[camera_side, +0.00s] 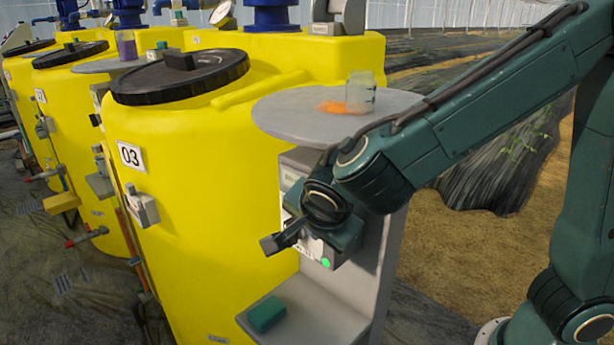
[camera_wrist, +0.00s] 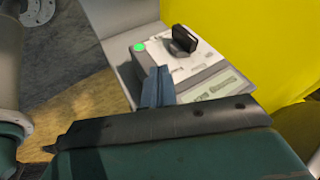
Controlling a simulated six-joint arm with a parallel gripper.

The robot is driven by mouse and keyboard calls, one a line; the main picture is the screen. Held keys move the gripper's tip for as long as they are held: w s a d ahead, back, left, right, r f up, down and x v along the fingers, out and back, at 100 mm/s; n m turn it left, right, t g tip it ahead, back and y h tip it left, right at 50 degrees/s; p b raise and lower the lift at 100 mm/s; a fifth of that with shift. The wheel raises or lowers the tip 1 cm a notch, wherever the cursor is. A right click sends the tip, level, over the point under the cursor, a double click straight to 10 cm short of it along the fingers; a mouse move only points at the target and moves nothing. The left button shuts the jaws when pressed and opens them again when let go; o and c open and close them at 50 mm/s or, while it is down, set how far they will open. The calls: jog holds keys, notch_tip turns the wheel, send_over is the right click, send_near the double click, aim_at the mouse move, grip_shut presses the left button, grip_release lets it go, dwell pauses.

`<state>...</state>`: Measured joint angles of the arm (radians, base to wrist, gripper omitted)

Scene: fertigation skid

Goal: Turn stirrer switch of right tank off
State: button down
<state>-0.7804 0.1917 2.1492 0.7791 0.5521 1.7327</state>
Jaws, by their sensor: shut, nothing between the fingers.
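The right tank is the large yellow tank (camera_side: 225,190) marked 03, with a black lid. Beside it, a grey panel unit under a round shelf carries a white switch plate, partly hidden behind my gripper in the side view. The wrist view shows this plate (camera_wrist: 165,62) with a black rotary knob (camera_wrist: 184,40) and a lit green lamp (camera_wrist: 139,47). The lamp also shows in the side view (camera_side: 325,262). My gripper (camera_side: 272,243) is shut and empty in front of the panel. In the wrist view its fingertips (camera_wrist: 158,74) are near the plate's lower edge, apart from the knob.
The round grey shelf (camera_side: 285,115) above holds a glass jar (camera_side: 361,93) and spilled orange powder (camera_side: 338,107). A green sponge-like block (camera_side: 267,314) lies on the lower grey shelf (camera_side: 330,325). More yellow tanks stand at left. Open ground lies at right.

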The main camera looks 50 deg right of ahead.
aim_at(287, 221)
jog(key=shift+w+d+f, duration=0.4)
jog(key=shift+w+f, duration=0.4)
jog(key=shift+w, duration=0.3)
jog(key=shift+w+d+f, duration=0.35)
jog(key=shift+w+f, duration=0.45)
jog(key=shift+w, duration=0.35)
jog(key=shift+w+d+f, duration=0.4)
jog(key=shift+w+f, duration=0.4)
jog(key=shift+w, duration=0.3)
jog(key=shift+w+r+n+g, duration=0.2)
jog(key=shift+w+g, duration=0.1)
jog(key=shift+g, duration=0.4)
jog(key=shift+w+r+n+g, duration=0.1)
jog(key=shift+w+r+g, duration=0.15)
jog(key=shift+g, duration=0.45)
jog(key=shift+w+r+n+g, duration=0.15)
jog(key=shift+w+n+g, duration=0.05)
jog(key=shift+w+g, duration=0.55)
jog(key=shift+w+r+n+g, duration=0.1)
jog(key=shift+w+n+g, duration=0.1)
jog(key=shift+w+g, duration=0.5)
jog(key=shift+r, duration=0.2)
jog(key=shift+r, duration=0.6)
